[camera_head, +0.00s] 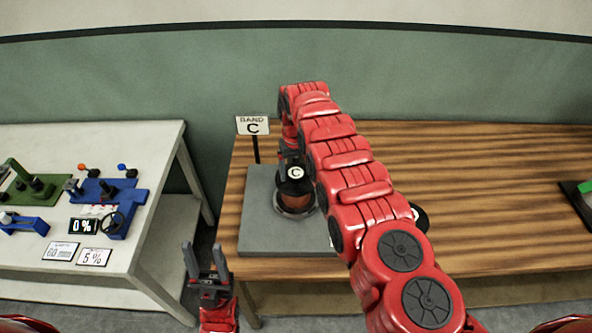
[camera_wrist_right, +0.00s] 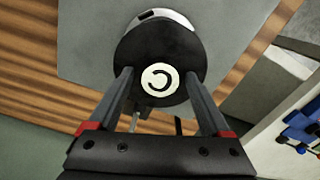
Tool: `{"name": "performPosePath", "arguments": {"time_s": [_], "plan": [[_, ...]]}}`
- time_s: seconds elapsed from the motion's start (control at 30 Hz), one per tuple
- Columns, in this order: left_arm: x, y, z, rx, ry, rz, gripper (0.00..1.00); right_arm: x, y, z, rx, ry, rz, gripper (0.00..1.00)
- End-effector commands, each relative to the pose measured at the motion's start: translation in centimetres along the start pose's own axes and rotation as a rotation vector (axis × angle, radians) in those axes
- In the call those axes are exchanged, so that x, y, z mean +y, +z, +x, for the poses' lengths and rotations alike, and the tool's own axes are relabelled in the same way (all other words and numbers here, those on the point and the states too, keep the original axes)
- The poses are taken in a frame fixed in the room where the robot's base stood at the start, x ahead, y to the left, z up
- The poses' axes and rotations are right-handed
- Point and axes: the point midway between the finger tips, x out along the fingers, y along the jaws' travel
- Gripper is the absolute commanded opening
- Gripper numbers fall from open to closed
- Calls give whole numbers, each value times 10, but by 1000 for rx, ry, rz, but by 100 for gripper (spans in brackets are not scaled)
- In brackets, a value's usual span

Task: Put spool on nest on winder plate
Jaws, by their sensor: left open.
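The spool (camera_head: 297,197) has a black top with a white C label and a copper-brown body. It stands upright at a silvery ring, the nest (camera_head: 299,214), on the grey winder plate (camera_head: 262,235). I cannot tell if it is fully seated or slightly above. My right gripper (camera_wrist_right: 158,73) reaches it from behind, with one finger on each side of the black top (camera_wrist_right: 160,50); it looks shut on it. In the head view the right arm hides part of that gripper. My left gripper (camera_head: 206,262) is open and empty, in front of the plate's left corner.
A "BAND C" sign (camera_head: 253,125) stands behind the plate. Another black round thing with a white label (camera_head: 421,219) is mostly hidden behind my right arm. A white table (camera_head: 110,262) with blue and green devices is at the left. The wooden table (camera_head: 500,215) is largely clear on the right.

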Motion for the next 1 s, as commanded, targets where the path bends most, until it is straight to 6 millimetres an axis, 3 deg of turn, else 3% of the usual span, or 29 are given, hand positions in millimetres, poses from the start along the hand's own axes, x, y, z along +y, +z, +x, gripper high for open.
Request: {"name": "performPosePath", "arguments": {"time_s": [0.37, 0.47, 0.7, 1.0], "plan": [[0, -1, 5, 0, 0, 0, 50, 0, 0, -6, -1, 0, 0, 87], [0, 0, -2, 0, 0, 0, 50, 0, 0, -8, -1, 0, 0, 87], [1, 2, -15, 0, 0, 0, 50, 0, 0, -33, 1, 0, 0, 87], [2, 6, -38, 0, 0, 0, 50, 0, -2, -92, 7, 0, 0, 87]]}}
